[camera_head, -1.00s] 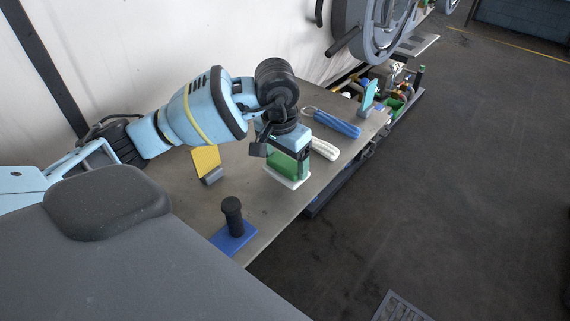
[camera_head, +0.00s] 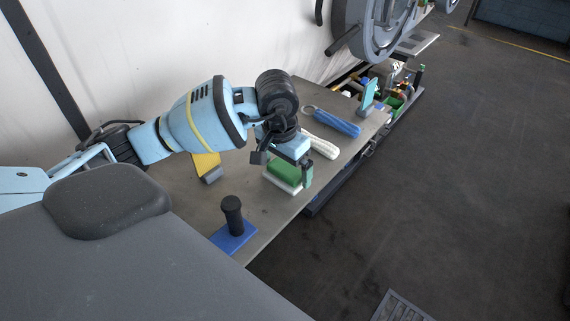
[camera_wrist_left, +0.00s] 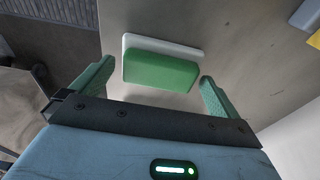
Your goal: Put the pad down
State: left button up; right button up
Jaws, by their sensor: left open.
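The pad (camera_head: 284,174) has a green top and a white underside. It lies on the grey metal table (camera_head: 270,210) near its front edge. My left gripper (camera_head: 287,168) is open just above the pad. In the left wrist view the pad (camera_wrist_left: 160,68) sits ahead of the two spread green fingertips of my left gripper (camera_wrist_left: 157,82), with clear gaps at the sides. My right gripper is not in view.
A blue plate with a black handle (camera_head: 232,222) stands nearer me. A yellow scraper (camera_head: 207,165) is left of the pad. A white bundle (camera_head: 321,146) and a blue bundle (camera_head: 335,123) lie beyond it. Bare tabletop surrounds the pad.

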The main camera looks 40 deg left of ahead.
aim_at(281, 172)
pick_arm(q)
notch_tip(281, 172, up, 12)
jog(key=s, duration=0.1)
jog(key=shift+s+b, duration=0.2)
jog(key=shift+b, duration=0.1)
dwell(0.6)
